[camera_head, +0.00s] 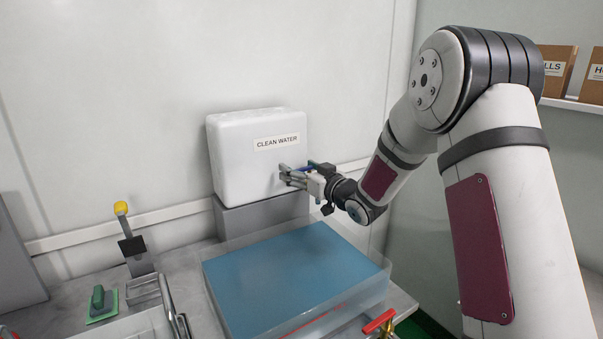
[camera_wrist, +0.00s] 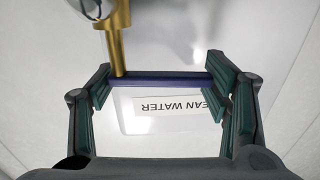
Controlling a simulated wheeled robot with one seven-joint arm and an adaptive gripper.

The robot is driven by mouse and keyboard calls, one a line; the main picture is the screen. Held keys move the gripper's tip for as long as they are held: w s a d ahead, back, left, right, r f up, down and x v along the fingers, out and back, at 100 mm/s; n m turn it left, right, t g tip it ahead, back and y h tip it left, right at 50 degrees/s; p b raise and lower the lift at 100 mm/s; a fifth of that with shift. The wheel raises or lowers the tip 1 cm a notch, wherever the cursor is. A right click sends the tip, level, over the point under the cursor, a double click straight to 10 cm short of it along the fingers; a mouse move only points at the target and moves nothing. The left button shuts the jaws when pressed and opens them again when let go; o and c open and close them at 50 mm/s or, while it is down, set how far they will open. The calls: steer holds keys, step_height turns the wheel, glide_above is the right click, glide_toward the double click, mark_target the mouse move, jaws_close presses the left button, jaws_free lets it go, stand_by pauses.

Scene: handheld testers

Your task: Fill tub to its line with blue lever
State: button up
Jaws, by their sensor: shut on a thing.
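The clear tub (camera_head: 366,293) stands on the counter and holds a broad blue surface of water. A short stretch of red line (camera_head: 318,320) shows low on its front side; how the water level compares with it is hard to tell. A white CLEAN WATER tank (camera_head: 235,160) stands behind the tub. My gripper (camera_head: 287,176) is at the tank's front right. In the wrist view, its fingers (camera_wrist: 160,84) are shut on the ends of the blue lever (camera_wrist: 165,79), which joins a brass tap (camera_wrist: 118,45). No stream is clearly visible.
The tank rests on a grey block (camera_head: 250,215). A red lever (camera_head: 379,321) sits at the tub's front right corner. Labelled boxes (camera_head: 556,70) sit on a shelf at right.

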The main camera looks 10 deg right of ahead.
steer(key=shift+w+a+r+m+t+h+b, duration=0.1)
steer(key=shift+w+m+t+h+b, duration=0.15)
steer(key=shift+m+h, duration=0.4)
steer(key=o, duration=1.7)
steer(key=v, duration=1.2)
steer(key=shift+s, duration=0.1)
